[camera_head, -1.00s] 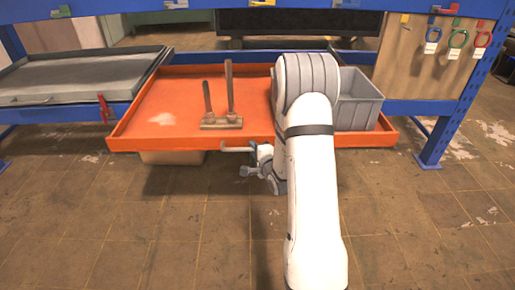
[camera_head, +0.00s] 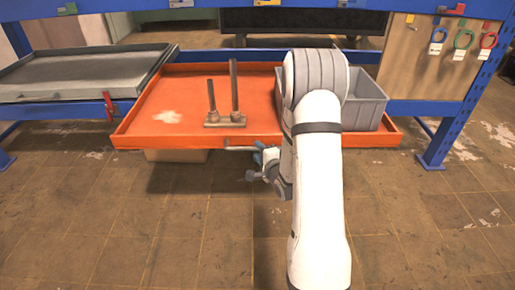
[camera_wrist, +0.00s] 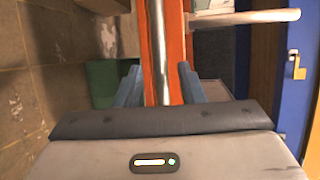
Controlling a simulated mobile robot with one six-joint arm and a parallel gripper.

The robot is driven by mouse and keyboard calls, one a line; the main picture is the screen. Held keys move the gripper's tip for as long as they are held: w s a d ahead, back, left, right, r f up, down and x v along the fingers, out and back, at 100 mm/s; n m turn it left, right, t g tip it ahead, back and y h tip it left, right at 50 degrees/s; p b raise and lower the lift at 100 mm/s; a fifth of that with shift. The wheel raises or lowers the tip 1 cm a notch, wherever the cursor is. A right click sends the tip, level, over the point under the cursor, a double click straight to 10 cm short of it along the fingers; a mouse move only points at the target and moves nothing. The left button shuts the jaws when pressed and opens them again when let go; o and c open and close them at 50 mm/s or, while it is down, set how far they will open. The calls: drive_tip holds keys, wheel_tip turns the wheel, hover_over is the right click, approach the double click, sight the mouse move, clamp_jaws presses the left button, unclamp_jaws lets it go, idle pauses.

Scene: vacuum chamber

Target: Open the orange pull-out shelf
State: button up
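The orange pull-out shelf (camera_head: 170,88) projects from the blue rack, its front edge standing out past the grey tray to its left. A metal bar handle (camera_head: 241,148) runs along its front edge. My gripper (camera_head: 262,158) is at the right part of this handle. In the wrist view, the two blue fingers of my gripper (camera_wrist: 160,75) stand apart on either side of the handle (camera_wrist: 158,40), with small gaps beside the bar. The shelf's orange front (camera_wrist: 177,40) shows just behind it. My arm hides part of the shelf's front and the right end of the handle.
A wooden piece with two uprights (camera_head: 225,122) stands on the shelf, and a grey crate (camera_head: 368,100) sits at its right. The tiled floor (camera_head: 170,220) in front is clear.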

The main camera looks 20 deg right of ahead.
drive_tip(key=s, duration=0.2)
drive_tip(key=s+r+p, duration=0.1)
drive_tip(key=s, duration=0.2)
drive_tip(key=shift+d, duration=0.1)
drive_tip(key=s+a+r+n+g+h+p, duration=0.1)
drive_tip(key=s+r+n+g+p, duration=0.15)
drive_tip(key=r+p, duration=0.4)
drive_tip(key=s+a+r+n+g+p, duration=0.15)
drive_tip(key=r+n+p, duration=0.25)
drive_tip(key=r, duration=0.6)
drive_tip(key=s+a+r+n+g+h+p, duration=0.1)
drive_tip(key=r+n+g+p, duration=0.15)
drive_tip(key=r+p, duration=0.45)
drive_tip(key=s+a+r+n+g+p, duration=0.2)
drive_tip(key=s+r+n+p, duration=0.1)
drive_tip(key=s+r, duration=0.3)
drive_tip(key=s+a+r+n+g+p, duration=0.2)
drive_tip(key=s+a+r+n+p, duration=0.1)
drive_tip(key=s+r+p, duration=0.2)
drive_tip(key=s+a+r+n+g+y+p, duration=0.1)
drive_tip(key=s+a+r+n+g+p, duration=0.1)
drive_tip(key=s+r, duration=0.7)
drive_tip(key=shift+s+a+r+n+g+p, duration=0.15)
drive_tip(key=shift+a+r+n+g+p, duration=0.2)
drive_tip(key=shift+a+r+n+p, duration=0.6)
